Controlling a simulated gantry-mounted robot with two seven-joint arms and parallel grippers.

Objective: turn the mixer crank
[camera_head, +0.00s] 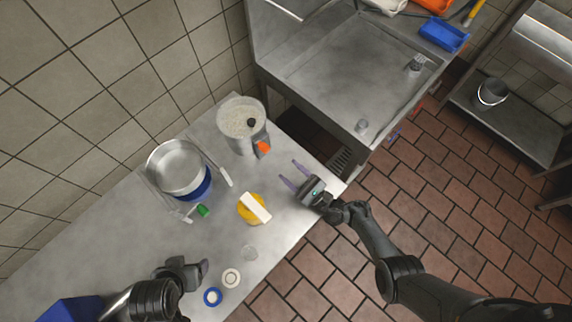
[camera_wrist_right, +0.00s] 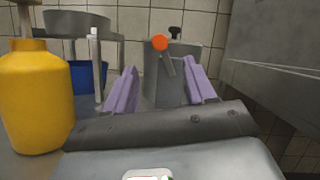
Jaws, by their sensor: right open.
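The mixer (camera_head: 239,130) is a grey metal cylinder with pale contents and a black knob on top, at the back of the counter. Its crank, a metal arm with an orange knob (camera_head: 263,147), is on the near right side. In the right wrist view the orange knob (camera_wrist_right: 160,42) appears between and beyond my fingertips, apart from them. My right gripper (camera_head: 290,172) is open and empty, near the mixer, its lilac fingers pointing at the crank side. My left gripper (camera_head: 203,268) is low over the counter's front; its finger gap is hidden.
A metal pot-like device (camera_head: 178,165) with a blue container beneath and a green knob (camera_head: 203,210) stands left of the mixer. A yellow bottle (camera_head: 245,214) stands between the grippers. Small rings (camera_head: 231,278) lie at the front edge. A sink (camera_head: 345,70) is behind right.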

